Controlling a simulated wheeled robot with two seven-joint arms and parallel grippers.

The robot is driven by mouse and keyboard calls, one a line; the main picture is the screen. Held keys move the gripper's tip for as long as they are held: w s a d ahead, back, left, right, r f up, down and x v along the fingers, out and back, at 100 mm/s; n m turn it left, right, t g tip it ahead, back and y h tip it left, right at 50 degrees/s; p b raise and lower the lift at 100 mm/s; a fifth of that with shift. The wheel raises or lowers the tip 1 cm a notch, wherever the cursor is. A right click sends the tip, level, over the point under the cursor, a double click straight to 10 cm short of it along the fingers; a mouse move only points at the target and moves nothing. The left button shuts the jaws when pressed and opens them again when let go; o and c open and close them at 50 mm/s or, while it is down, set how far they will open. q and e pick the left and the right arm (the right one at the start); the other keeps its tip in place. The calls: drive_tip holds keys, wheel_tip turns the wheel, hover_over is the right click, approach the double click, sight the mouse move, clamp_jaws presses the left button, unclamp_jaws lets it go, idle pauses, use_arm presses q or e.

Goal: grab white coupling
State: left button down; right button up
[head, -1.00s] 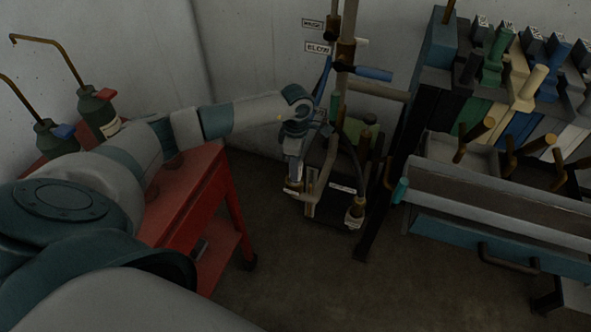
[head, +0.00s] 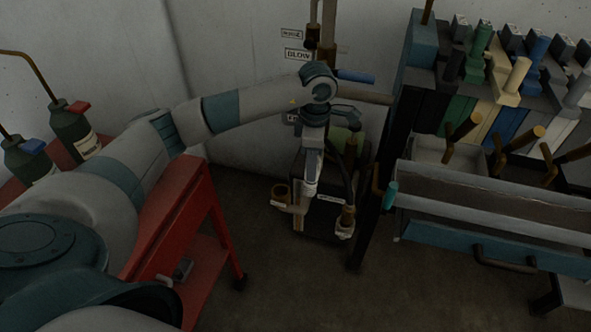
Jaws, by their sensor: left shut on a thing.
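My left arm reaches in from the left, and my left gripper (head: 311,172) points down in front of the stand at the back. It is shut on a small whitish piece, the white coupling (head: 309,189), of which only the lower end shows between the fingers. A brown, open-topped cup (head: 281,193) sits just to the left of the coupling on the stand's low bracket, apart from it. A brass-coloured fitting (head: 347,217) stands lower to the right. My right gripper is out of view.
A red cart (head: 180,212) with two dark green bottles (head: 72,128) stands at left. A blue-handled valve (head: 356,76) sits behind my wrist. The floor (head: 300,285) in front is clear.

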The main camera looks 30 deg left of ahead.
use_arm(q)
drive_tip(key=shift+d+r, duration=0.4)
drive_tip(key=shift+d, duration=0.2)
drive_tip(key=shift+d+r, duration=0.35)
drive_tip(key=shift+d, duration=0.2)
